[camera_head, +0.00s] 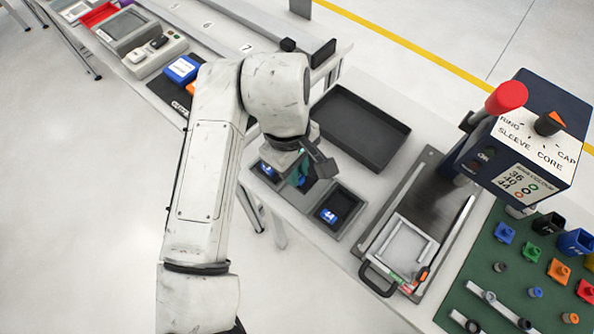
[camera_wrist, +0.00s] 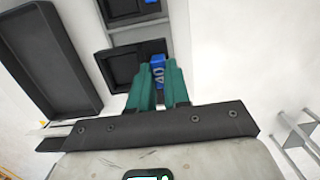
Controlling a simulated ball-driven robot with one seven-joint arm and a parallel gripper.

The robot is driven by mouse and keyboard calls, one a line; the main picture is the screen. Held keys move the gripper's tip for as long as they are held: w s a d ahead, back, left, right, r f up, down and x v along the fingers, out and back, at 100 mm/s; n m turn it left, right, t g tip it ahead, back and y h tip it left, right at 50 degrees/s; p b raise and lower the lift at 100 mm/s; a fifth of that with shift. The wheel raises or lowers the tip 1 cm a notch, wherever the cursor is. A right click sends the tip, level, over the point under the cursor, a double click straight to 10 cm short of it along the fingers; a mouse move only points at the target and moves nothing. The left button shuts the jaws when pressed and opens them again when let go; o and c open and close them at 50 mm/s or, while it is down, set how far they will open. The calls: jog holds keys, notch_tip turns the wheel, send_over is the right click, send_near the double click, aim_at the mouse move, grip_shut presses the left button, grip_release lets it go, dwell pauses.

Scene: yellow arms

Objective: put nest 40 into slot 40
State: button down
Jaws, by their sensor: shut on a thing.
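Nest 40, a dark square tray (camera_wrist: 122,71) with a blue tab (camera_wrist: 158,72) marked 40, is under my gripper in the wrist view. My gripper's green fingers (camera_wrist: 159,84) are shut on the blue tab. In the head view my gripper (camera_head: 299,180) is low over the middle of the grey slot fixture (camera_wrist: 138,36) and hides most of nest 40 and slot 40.
A nest marked 44 (camera_head: 338,207) sits in the fixture on the right. Another blue-tagged place (camera_head: 266,170) is on the left. An empty black tray (camera_head: 362,126) lies behind. A metal plate with a handle (camera_head: 378,278) and a selector box (camera_head: 528,145) stand to the right.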

jog(key=shift+f+b, duration=2.45)
jog(key=shift+b, duration=0.05)
jog(key=shift+f, duration=0.95)
jog(key=shift+f, duration=0.45)
jog(key=c, duration=1)
grip_release()
jog(key=r, duration=0.7)
jog(key=a+r, duration=0.1)
jog(key=r, duration=0.2)
jog(key=shift+w+r, duration=0.35)
